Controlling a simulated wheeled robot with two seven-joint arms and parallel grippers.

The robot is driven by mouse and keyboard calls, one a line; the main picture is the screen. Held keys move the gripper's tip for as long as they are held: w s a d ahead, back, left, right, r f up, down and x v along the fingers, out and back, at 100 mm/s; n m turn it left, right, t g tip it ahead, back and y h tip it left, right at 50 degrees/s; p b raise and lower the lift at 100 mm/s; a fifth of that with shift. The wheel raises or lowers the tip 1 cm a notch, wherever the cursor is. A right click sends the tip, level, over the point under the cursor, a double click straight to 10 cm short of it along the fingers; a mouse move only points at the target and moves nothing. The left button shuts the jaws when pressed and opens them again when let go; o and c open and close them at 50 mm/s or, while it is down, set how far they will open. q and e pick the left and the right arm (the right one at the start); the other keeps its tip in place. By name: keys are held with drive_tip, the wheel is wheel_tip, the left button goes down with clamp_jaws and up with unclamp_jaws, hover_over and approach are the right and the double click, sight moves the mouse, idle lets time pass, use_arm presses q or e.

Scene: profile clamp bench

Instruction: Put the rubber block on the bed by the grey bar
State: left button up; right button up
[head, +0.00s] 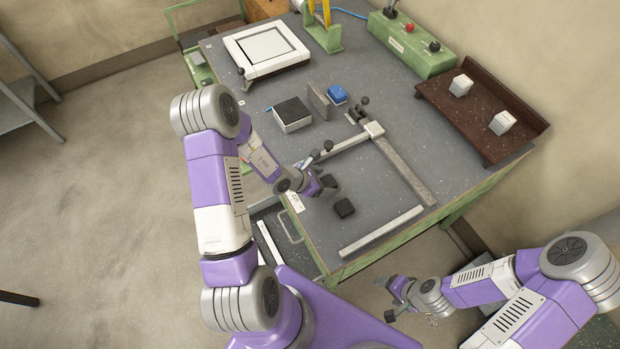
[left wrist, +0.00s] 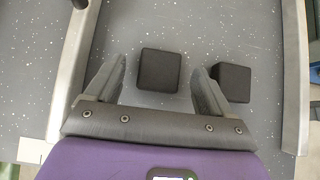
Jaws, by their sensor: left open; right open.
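Two small black blocks lie on the grey bench top; which is rubber I cannot tell. One black block (head: 329,181) is at my left gripper (head: 318,181). In the left wrist view this block (left wrist: 159,71) sits between and just ahead of the open fingers (left wrist: 160,85), with gaps on both sides. The other black block (head: 344,207) lies nearer the front; it shows right of the fingers in the left wrist view (left wrist: 233,83). A long grey bar (head: 405,172) lies beyond them, between two paler bars. My right gripper (head: 394,299) is open and empty, off the bench's front edge.
The pale bars (head: 381,232) flank the blocks. A black-topped white box (head: 292,115), an upright grey plate (head: 319,101) and a blue block (head: 337,94) stand farther back. A brown shelf (head: 482,112) holds two white blocks; a green control box (head: 411,45) is behind.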

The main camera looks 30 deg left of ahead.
use_arm(q)
drive_tip(key=p+v, duration=0.1)
drive_tip(key=v, duration=1)
drive_tip(key=shift+p, duration=0.35)
